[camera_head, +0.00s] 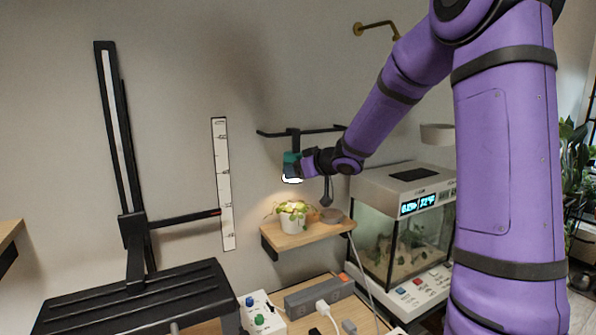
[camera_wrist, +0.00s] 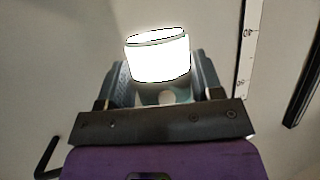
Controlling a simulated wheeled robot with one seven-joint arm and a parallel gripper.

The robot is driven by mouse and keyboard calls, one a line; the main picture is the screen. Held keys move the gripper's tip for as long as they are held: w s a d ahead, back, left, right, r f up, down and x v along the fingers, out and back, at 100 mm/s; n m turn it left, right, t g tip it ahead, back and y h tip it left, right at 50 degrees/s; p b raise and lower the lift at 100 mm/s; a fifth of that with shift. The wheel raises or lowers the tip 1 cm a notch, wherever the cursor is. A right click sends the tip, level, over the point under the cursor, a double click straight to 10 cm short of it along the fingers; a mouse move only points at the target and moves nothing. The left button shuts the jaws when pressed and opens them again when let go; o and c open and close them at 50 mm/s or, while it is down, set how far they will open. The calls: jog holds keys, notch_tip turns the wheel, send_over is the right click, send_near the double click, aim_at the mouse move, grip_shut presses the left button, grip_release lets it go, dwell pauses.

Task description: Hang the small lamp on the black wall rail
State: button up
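The black wall rail (camera_head: 270,133) runs level along the wall above a small shelf. The small lamp (camera_head: 291,158) has a teal body and a glowing white underside, and is upright just below the rail. A dark upright piece above it overlaps the rail; I cannot tell whether it is hooked on or only in front. My gripper (camera_head: 297,166) is at the lamp, beneath the rail. In the wrist view, the lamp's bright white end (camera_wrist: 157,58) sits between the two fingers of my gripper (camera_wrist: 160,80), which appear closed on its sides.
Below is a wooden shelf (camera_head: 283,241) with a potted plant (camera_head: 294,220). A dark utensil (camera_head: 326,192) hangs right of the lamp. A glass tank (camera_head: 400,225) stands at right. A white ruler strip (camera_head: 223,185) and a black stand (camera_head: 133,240) are at left.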

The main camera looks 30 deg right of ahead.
jog(key=o, duration=0.4)
jog(key=shift+o, duration=0.2)
jog(key=s+r+m+h, duration=0.1)
jog(key=s+r+h, duration=0.2)
jog(key=s, duration=0.3)
jog(key=s+r+m+g+h, duration=0.1)
jog(key=s+r+m+h, duration=0.2)
jog(key=s, duration=0.4)
jog(key=s+r+h, duration=0.2)
jog(key=s+r, duration=0.2)
jog(key=s, duration=0.2)
jog(key=s+a+f+g+y, duration=0.1)
jog(key=s+a, duration=0.4)
jog(key=s, duration=0.5)
jog(key=s+a+f+g+y, duration=0.2)
jog(key=s+a+f+g, duration=0.2)
jog(key=s, duration=0.6)
jog(key=shift+s+a+f+g+y, duration=0.15)
jog(key=shift+s+a+g+y, duration=0.15)
jog(key=shift+a+g, duration=0.35)
jog(key=shift+w+d, duration=0.1)
